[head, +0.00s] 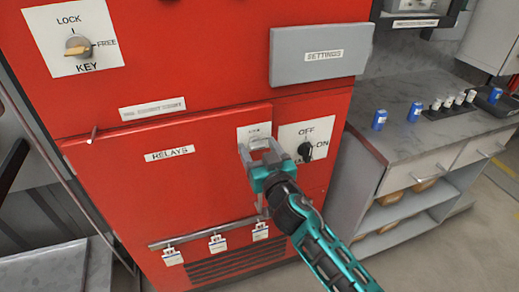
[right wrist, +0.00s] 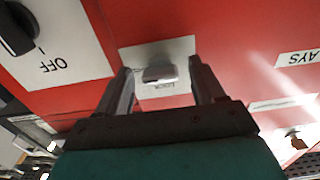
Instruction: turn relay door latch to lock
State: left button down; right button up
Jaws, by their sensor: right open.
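The red relay door (head: 120,200) carries a "RELAYS" label and fills the lower front of the red cabinet. The relay door latch sits on a small pale plate (head: 253,132) at the door's upper right; my gripper mostly hides the latch in the head view. My left gripper is not in view.
A black OFF/ON switch (head: 305,151) is close on the right of my gripper. Above are a grey "SETTINGS" box (head: 320,55) and a LOCK/FREE key switch (head: 77,46). Tags hang on a rail (head: 205,234) below. A counter (head: 440,135) with blue cans stands right.

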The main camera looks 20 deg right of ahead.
jog(key=c, duration=1.1)
jog(key=shift+o, duration=0.2)
jog(key=shift+n, duration=0.4)
jog(key=n, duration=0.7)
jog(key=shift+n, duration=0.3)
jog(key=n, duration=0.4)
jog(key=shift+n+p, duration=0.3)
jog(key=shift+p, duration=0.05)
jog(key=n, duration=0.4)
jog(key=shift+n, duration=0.4)
